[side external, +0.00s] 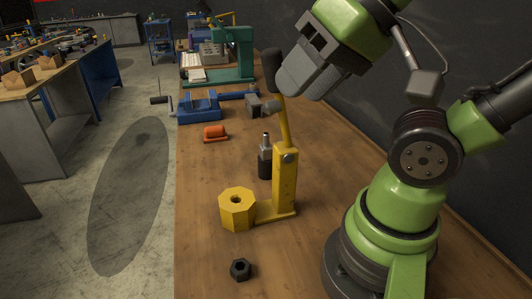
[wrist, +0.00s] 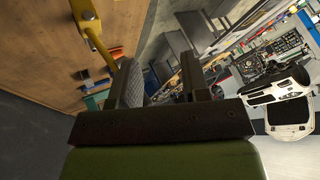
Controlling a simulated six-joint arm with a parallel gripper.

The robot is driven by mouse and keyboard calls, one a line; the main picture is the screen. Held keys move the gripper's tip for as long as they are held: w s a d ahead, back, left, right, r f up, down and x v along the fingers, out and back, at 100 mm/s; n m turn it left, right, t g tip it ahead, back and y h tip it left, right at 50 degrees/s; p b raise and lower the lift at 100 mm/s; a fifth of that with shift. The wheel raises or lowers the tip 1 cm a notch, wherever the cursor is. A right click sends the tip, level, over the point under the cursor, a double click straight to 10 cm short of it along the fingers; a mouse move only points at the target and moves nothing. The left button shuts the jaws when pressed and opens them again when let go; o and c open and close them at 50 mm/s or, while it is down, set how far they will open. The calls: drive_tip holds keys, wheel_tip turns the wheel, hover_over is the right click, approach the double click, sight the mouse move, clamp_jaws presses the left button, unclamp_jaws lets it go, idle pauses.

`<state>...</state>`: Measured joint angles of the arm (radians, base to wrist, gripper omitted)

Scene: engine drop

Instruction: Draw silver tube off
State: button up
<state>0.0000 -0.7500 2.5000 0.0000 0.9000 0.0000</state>
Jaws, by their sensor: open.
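A narrow silver tube (side external: 265,142) stands upright on a black cylinder (side external: 264,165) on the wooden bench, in the side external view. It is just behind and left of the yellow lever stand. My gripper (side external: 288,88) is above and to the right of the tube, beside the upper part of the lever, and tilted. In the wrist view my gripper (wrist: 158,78) has its two fingers apart with nothing held between them. I cannot make out the silver tube in the wrist view.
The yellow lever stand (side external: 285,180) with its black knob (side external: 271,66) stands close to the tube. A yellow octagonal block (side external: 237,209), a black nut (side external: 240,269), an orange part (side external: 215,133), a blue vise (side external: 200,108) and a green press (side external: 232,55) share the bench.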

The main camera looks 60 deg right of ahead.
drive_tip(key=o, duration=0.5)
drive_tip(key=w+d+r+n+g+h, duration=0.1)
drive_tip(key=w+d+r+g+h, duration=0.15)
drive_tip(key=w+d+r, duration=0.5)
drive_tip(key=n+g, duration=0.1)
drive_tip(key=g, duration=0.4)
hover_over(266, 146)
drive_tip(key=d, duration=0.1)
wheel_tip(266, 146, down, 3)
drive_tip(key=shift+y, duration=0.25)
drive_tip(key=f, duration=2.3)
drive_tip(key=shift+w+f, duration=0.25)
drive_tip(key=shift+w, duration=0.1)
drive_tip(key=shift+s+a+f, duration=0.1)
drive_tip(key=shift+f, duration=1.25)
drive_tip(key=shift+s+a+f, duration=0.1)
drive_tip(key=shift+f, duration=1.2)
